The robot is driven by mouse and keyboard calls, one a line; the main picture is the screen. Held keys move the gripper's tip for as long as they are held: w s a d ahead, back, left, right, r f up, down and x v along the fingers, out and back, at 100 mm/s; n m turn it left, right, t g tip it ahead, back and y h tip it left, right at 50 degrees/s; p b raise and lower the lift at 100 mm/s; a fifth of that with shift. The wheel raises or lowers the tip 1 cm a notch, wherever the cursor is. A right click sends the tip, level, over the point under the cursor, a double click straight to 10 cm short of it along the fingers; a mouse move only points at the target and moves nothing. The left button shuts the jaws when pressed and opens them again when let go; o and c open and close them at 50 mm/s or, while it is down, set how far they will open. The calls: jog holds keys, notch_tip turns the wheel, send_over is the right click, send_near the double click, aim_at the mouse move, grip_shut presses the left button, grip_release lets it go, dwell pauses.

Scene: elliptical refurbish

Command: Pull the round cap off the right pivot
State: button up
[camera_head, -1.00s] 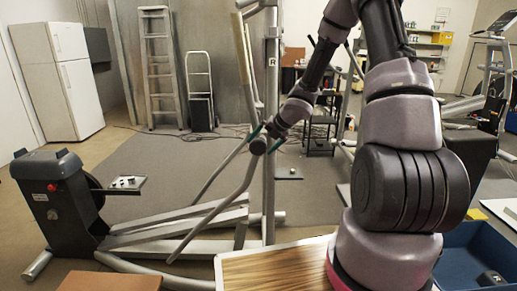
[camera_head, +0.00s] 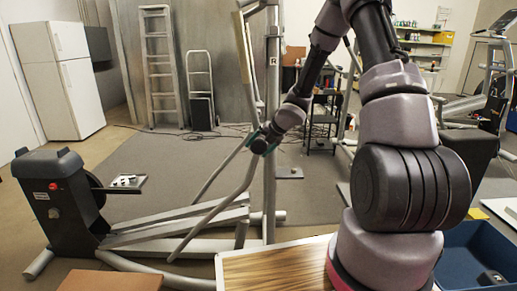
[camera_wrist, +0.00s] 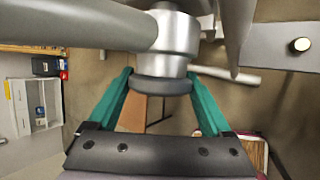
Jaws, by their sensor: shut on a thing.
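The round cap (camera_wrist: 160,87) is a dark disc at the end of the silver pivot (camera_wrist: 177,35) in the wrist view. It sits right against the pivot's end, with no clear gap. My gripper (camera_wrist: 160,80) has green fingers on both sides of the cap and is shut on it. In the head view the cap (camera_head: 259,147) shows as a small dark round end at the pivot on the elliptical's upright (camera_head: 270,190). My gripper (camera_head: 262,138) meets it there from the upper right, and the fingers partly hide the joint.
A wooden-topped table (camera_head: 270,272) stands in front and a blue bin (camera_head: 475,245) at the lower right.

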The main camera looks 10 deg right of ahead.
grip_shut()
jog(key=shift+s, duration=0.1)
jog(key=shift+s, duration=0.1)
jog(key=s+a, duration=0.1)
jog(key=s, duration=0.6)
jog(key=shift+s+a, duration=0.3)
jog(key=shift+s, duration=0.05)
dwell(0.4)
